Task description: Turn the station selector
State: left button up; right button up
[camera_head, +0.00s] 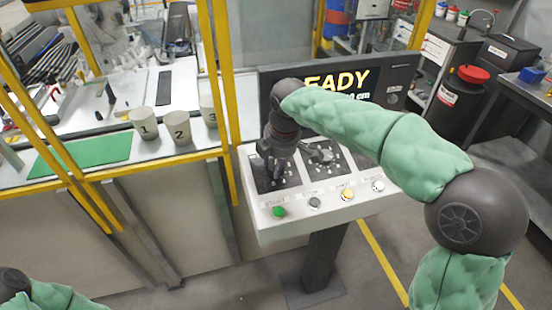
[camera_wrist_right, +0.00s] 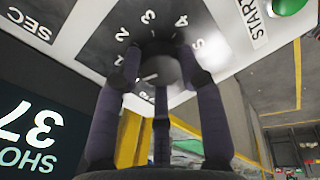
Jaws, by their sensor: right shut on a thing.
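The station selector appears to be a dark round knob (camera_wrist_right: 158,72) on a black dial plate with white numerals 2, 3, 4 and 5 in the right wrist view. My right gripper (camera_head: 273,168) is at the left dial of the white control panel (camera_head: 262,227) in the head view. Its dark fingers also show in the right wrist view (camera_wrist_right: 160,82), closed around the knob. A short white mark shows on the knob; which number it points to is hard to tell. In the head view the gripper hides most of this dial. My left gripper is out of view.
A second dial (camera_head: 320,153) sits just right of the gripper. Green (camera_head: 279,212), grey, yellow (camera_head: 347,194) and white buttons line the panel's front. A display (camera_head: 345,82) stands behind, partly covered by my right arm. Yellow posts (camera_head: 222,100) stand at left.

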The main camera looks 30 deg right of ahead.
jog(key=m+p, duration=0.2)
jog(key=m, duration=0.3)
jog(key=shift+s+m, duration=0.1)
jog(key=shift+m, duration=0.2)
jog(key=m+p, duration=0.1)
jog(key=m, duration=0.5)
jog(key=shift+t, duration=0.4)
jog(key=shift+f, duration=0.1)
jog(key=o, duration=1.1)
jog(key=shift+o, duration=0.2)
jog(key=v, duration=1.2)
